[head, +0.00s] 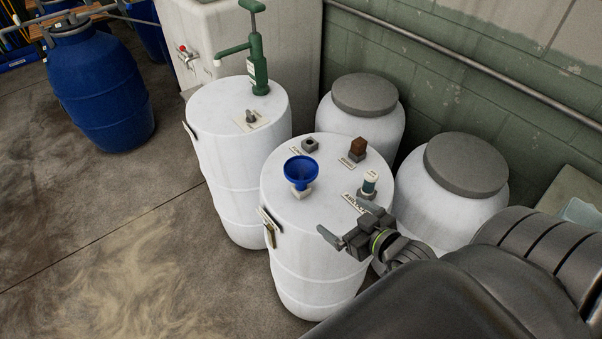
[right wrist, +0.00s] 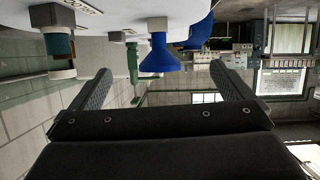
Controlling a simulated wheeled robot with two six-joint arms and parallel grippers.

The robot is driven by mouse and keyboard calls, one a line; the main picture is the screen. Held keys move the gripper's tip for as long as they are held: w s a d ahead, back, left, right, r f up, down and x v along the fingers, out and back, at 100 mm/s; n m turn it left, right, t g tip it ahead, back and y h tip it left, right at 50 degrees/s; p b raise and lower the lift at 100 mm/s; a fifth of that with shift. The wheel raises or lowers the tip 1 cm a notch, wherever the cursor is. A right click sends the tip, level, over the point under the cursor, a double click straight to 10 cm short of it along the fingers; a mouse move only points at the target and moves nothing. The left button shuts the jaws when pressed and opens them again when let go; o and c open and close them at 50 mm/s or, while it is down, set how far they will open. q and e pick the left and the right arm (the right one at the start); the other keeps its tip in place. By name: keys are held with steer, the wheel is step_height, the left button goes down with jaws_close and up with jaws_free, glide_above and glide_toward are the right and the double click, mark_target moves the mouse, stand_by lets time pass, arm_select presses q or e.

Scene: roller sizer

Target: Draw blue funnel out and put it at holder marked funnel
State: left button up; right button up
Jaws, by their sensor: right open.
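The blue funnel (head: 301,170) stands upright, mouth up, in a pale fitting (head: 301,192) on the lid of the front white drum (head: 330,265). Behind it on the lid, a grey holder (head: 309,145) looks empty; its label is too small to read. My right gripper (head: 350,222) is open and empty at the lid's front right edge, apart from the funnel. In the right wrist view, which is upside down, the funnel (right wrist: 158,55) shows beyond the open fingers (right wrist: 166,85), between their tips. My left gripper is not in view.
On the same lid stand a brown block (head: 358,147) in a holder and a green-and-white piece (head: 370,183) near the airlock label. A second white drum (head: 235,150) carries a green pump (head: 256,65). Grey-lidded drums (head: 466,165) stand close behind, near the wall.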

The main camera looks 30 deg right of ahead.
step_height(320, 180, up, 2)
steer(key=w+d+t, duration=0.1)
steer(key=t, duration=0.1)
steer(key=b, duration=0.1)
glide_toward(301, 168)
steer(key=shift+t+y, duration=0.4)
steer(key=w, duration=0.1)
steer(key=w+f, duration=0.1)
steer(key=w, duration=0.1)
steer(key=shift+w+d+f, duration=0.25)
steer(key=shift+w, duration=0.1)
steer(key=shift+w+a+f+p, duration=0.1)
steer(key=shift+w+a+f, duration=0.1)
steer(key=shift+w, duration=0.85)
steer(key=shift+w+a+f+p, duration=0.1)
steer(key=shift+w+f, duration=0.05)
steer(key=shift+w, duration=0.95)
steer(key=shift+w+a+f+p, duration=0.1)
steer(key=shift+w+f, duration=0.1)
steer(key=shift+w, duration=0.85)
steer(key=shift+s, duration=0.1)
steer(key=c, duration=0.9)
step_height(301, 168, up, 9)
steer(key=shift+r+p, duration=0.1)
steer(key=shift+p, duration=1.1)
steer(key=shift+r, duration=0.45)
